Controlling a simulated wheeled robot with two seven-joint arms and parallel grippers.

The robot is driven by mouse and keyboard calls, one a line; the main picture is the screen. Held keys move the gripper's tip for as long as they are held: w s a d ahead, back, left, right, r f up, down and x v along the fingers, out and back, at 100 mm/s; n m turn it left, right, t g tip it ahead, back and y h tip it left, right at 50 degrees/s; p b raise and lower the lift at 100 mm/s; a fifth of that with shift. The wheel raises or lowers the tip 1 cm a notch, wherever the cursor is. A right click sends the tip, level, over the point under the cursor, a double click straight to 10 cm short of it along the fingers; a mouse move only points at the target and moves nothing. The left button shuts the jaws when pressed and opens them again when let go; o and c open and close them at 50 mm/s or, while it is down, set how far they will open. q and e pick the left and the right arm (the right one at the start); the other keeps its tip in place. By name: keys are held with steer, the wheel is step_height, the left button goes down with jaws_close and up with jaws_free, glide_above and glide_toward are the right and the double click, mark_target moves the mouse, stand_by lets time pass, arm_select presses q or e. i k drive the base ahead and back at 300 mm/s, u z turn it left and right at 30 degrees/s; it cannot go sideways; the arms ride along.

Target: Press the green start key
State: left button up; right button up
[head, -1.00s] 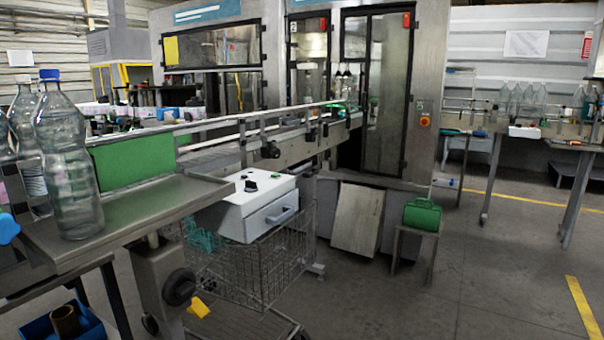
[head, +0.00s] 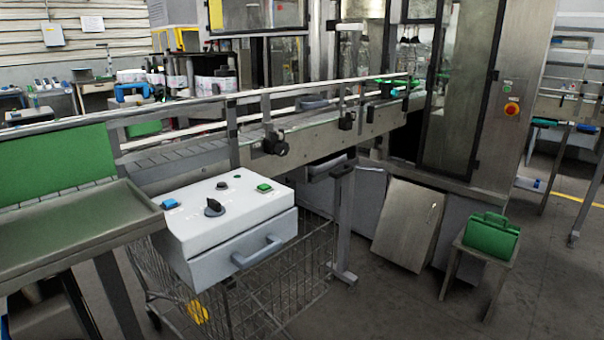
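The green start key (head: 264,188) is a small green square button near the right end of the sloped top of a white control box (head: 232,219). The same top carries a blue key (head: 170,204) at the left, a black rotary knob (head: 214,208) in the middle, and a small dark round button (head: 222,185). The box front has a drawer with a grey handle. Neither of my grippers shows in the head view.
A wire cart (head: 285,285) stands under the box. A steel tray table (head: 75,230) is to the left, and a conveyor (head: 330,135) runs behind. A green case (head: 491,236) sits on a small stool at right. Open floor lies at front right.

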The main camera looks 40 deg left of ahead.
mark_target(264, 186)
steer(key=u, duration=0.8)
steer(key=i, duration=1.15)
steer(key=u, duration=1.05)
steer(key=k, duration=1.3)
steer(key=u, duration=0.2)
steer(key=i, duration=0.85)
steer(key=u, duration=0.15)
